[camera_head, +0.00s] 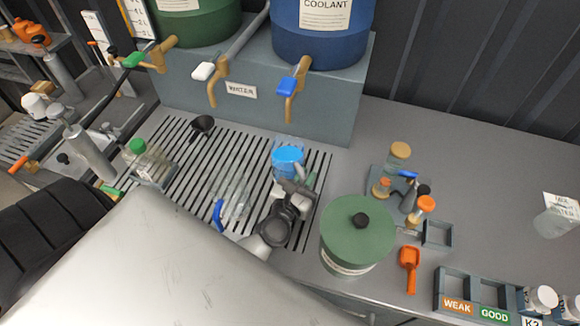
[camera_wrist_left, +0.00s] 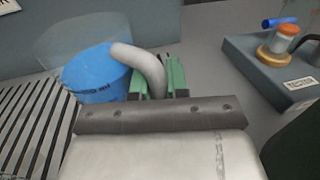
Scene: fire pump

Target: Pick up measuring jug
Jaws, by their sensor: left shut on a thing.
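A see-through jug with a blue body (camera_head: 287,156) and a pale curved handle is at the right part of the slotted drain grate, below the blue drum. In the left wrist view the blue jug (camera_wrist_left: 95,76) shows small dark print, and its handle (camera_wrist_left: 147,66) runs down between the green fingers. My left gripper (camera_head: 303,184) is shut on this handle. Whether the jug's base touches the grate is hard to tell. A second clear vessel (camera_head: 234,192) with a blue handle stands on the grate to the left. My right gripper is not in view.
A green lidded pot (camera_head: 357,235) stands close to the right of my left gripper. A tray (camera_head: 382,180) with small jars is behind it. An orange scoop (camera_head: 409,267) and labelled bins (camera_head: 457,290) are at the right. Taps (camera_head: 289,98) hang above the grate.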

